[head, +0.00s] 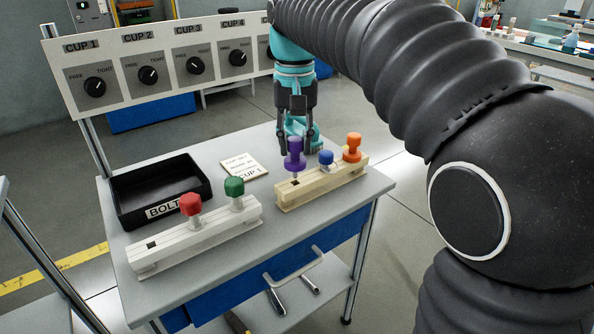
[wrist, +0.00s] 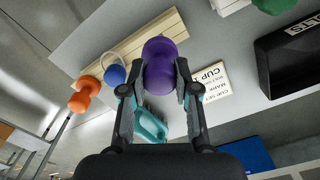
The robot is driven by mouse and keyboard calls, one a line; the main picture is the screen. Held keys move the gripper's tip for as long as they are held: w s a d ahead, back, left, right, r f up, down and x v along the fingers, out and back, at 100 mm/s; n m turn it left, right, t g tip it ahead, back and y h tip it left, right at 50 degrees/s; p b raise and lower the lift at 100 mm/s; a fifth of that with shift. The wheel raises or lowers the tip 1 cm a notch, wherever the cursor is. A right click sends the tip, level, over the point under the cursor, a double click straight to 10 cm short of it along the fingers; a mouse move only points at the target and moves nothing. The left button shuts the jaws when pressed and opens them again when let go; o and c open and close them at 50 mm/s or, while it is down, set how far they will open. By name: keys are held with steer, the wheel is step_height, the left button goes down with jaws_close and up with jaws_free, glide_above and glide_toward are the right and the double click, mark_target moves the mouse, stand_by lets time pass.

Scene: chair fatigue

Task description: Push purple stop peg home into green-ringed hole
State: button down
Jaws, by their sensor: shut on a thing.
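The purple stop peg (head: 294,157) is upright over the left end of the pale wooden block (head: 333,185), its short light stem pointing down. A dark opening shows in the block's top just below it; I cannot tell whether the stem tip is inside. My gripper (head: 297,140) comes down from above and is shut on the purple peg. In the wrist view the purple head (wrist: 160,62) sits between my fingertips (wrist: 158,84). No green ring is visible in either view; the peg and fingers may hide it.
A blue peg (head: 326,157) and an orange peg (head: 352,145) stand on the same block. A white block (head: 210,234) with red (head: 191,203) and green (head: 234,187) pegs is left. A black bolts tray (head: 127,214) and a card (head: 246,167) lie behind.

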steer(key=shift+r, duration=0.1)
steer(key=shift+r, duration=1.9)
